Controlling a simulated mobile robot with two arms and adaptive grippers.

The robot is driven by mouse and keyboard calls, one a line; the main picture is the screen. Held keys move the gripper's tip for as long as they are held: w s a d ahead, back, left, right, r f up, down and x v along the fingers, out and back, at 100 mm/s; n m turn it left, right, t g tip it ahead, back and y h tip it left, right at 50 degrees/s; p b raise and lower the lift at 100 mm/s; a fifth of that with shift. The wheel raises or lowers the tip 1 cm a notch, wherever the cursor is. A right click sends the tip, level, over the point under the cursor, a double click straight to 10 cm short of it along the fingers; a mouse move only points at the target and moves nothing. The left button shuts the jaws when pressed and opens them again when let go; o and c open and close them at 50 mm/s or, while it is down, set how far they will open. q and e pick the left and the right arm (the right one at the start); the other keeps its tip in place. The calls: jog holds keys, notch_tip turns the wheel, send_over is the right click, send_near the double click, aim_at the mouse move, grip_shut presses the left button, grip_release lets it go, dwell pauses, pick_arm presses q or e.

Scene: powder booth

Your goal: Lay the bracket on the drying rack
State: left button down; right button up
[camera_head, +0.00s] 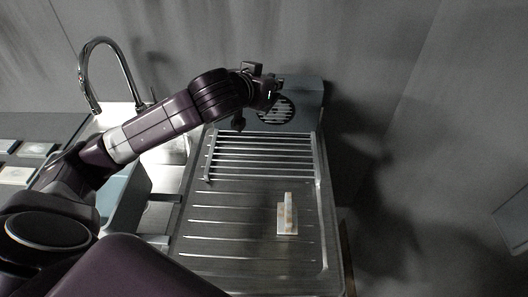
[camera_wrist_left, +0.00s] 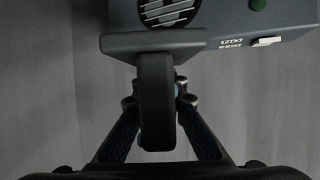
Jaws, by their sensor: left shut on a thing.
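A small pale piece with a flat base and an upright part, which looks like the bracket (camera_head: 288,222), stands on the ribbed metal drainboard in the head view. The drying rack (camera_head: 262,158), a frame of parallel metal bars, lies behind it, and the two are apart. My left gripper (camera_head: 272,92) is beyond the rack, by a grey box. In the left wrist view, its fingers (camera_wrist_left: 158,104) are shut around a dark upright handle (camera_wrist_left: 156,75) below a grey bar on that box. My right gripper is not in view.
A curved tap (camera_head: 84,75) stands at the left. The drainboard (camera_head: 235,248) is bare left of the bracket.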

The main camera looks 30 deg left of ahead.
pick_arm(q)
jog(key=a, duration=0.1)
send_over(270, 144)
notch_tip(270, 144, down, 14)
jog(key=shift+f+p, duration=0.1)
jog(key=shift+p, duration=0.25)
notch_tip(270, 144, down, 5)
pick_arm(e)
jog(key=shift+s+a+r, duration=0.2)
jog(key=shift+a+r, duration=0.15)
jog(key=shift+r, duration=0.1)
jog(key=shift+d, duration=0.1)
pick_arm(q)
jog(key=shift+f, duration=0.2)
jog(key=c, duration=2)
grip_release()
jog(key=shift+o, duration=0.2)
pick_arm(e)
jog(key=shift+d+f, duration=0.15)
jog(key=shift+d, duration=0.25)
pick_arm(q)
jog(key=shift+r, duration=0.15)
